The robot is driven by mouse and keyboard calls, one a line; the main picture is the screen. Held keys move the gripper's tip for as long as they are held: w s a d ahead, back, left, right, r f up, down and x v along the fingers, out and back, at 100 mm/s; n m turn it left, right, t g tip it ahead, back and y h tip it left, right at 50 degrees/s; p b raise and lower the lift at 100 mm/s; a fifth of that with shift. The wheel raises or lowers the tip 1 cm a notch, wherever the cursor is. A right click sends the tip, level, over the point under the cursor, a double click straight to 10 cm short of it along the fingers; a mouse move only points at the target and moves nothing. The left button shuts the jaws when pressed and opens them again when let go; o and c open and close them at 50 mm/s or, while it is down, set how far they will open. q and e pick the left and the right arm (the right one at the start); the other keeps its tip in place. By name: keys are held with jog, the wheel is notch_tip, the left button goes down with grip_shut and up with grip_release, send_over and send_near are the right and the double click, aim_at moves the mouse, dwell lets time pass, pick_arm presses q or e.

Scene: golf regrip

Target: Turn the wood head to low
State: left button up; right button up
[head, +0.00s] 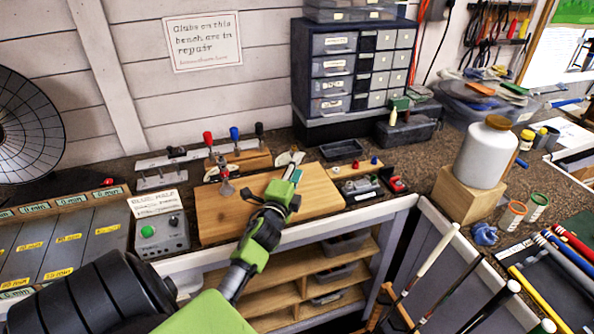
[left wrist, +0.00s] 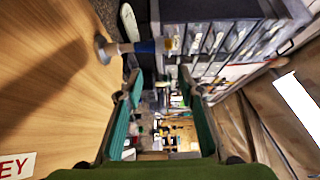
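I cannot make out for sure which part is the wood head or where its low mark is. A white fan-shaped plate (head: 290,157) stands at the back edge of the wooden board (head: 222,212), just beyond my left gripper (head: 282,186). The gripper is over the board's right half. In the left wrist view its teal-padded fingers (left wrist: 161,88) are apart with nothing held between them. A post with a round grey foot, blue band and yellowish end (left wrist: 140,47) shows ahead of the fingertips, apart from them. My right gripper is not in view.
Clamps with red, blue and black handles (head: 234,135) stand behind the board. A box with a green button (head: 172,234) is to its left. A strip of small knobs (head: 352,167) and a white jug (head: 486,152) are to the right. Club shafts (head: 428,250) rise at the front right.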

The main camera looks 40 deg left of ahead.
pick_arm(q)
jog(key=shift+w+a+f, duration=0.1)
jog(key=shift+w+f, duration=0.1)
jog(key=shift+f, duration=0.1)
jog(key=v, duration=1.2)
jog(key=shift+r, duration=0.15)
